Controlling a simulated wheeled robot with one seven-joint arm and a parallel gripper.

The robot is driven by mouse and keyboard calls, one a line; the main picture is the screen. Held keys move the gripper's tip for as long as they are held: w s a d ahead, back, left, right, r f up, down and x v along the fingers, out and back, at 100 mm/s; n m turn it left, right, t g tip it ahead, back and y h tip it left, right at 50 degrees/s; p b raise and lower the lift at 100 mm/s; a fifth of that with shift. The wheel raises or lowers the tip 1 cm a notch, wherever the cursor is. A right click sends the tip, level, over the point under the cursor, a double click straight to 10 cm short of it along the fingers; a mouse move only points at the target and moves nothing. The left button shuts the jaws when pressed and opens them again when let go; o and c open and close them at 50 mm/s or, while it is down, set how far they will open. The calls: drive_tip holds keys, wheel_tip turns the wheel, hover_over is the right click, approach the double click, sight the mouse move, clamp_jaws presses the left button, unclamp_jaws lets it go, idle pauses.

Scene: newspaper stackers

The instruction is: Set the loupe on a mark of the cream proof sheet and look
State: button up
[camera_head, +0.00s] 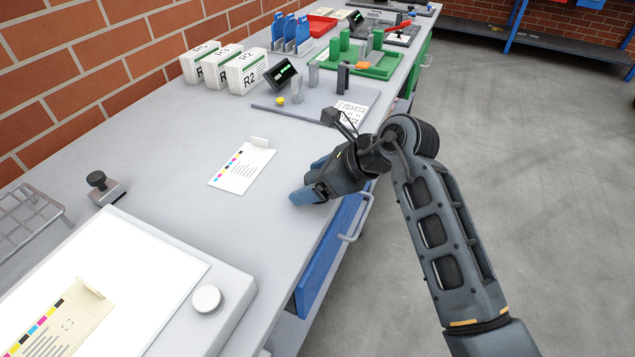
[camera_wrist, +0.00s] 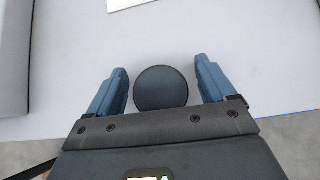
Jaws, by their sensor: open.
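The cream proof sheet (camera_head: 62,322) lies on the light box at lower left in the head view, with a colour bar and a corner-bracket mark. A white sheet (camera_head: 242,166) with a similar colour bar lies on the bench, further back. My gripper (camera_head: 311,180) is low over the bench's front edge, right of the white sheet. In the wrist view my gripper (camera_wrist: 161,68) is open, its blue fingers either side of a dark round disc (camera_wrist: 161,88), apparently the loupe from above. Gaps show on both sides. My gripper hides it in the head view.
The light box (camera_head: 215,293) has a white round knob (camera_head: 206,298). A black-knobbed metal block (camera_head: 103,187) and a wire rack (camera_head: 28,215) stand behind it.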

drive_tip(key=shift+w+a+f, duration=0.1)
drive_tip(key=shift+a+f, duration=0.05)
drive_tip(key=shift+f, duration=0.05)
drive_tip(key=shift+c, duration=0.4)
drive_tip(key=c, duration=1.1)
drive_tip(key=shift+r, duration=0.1)
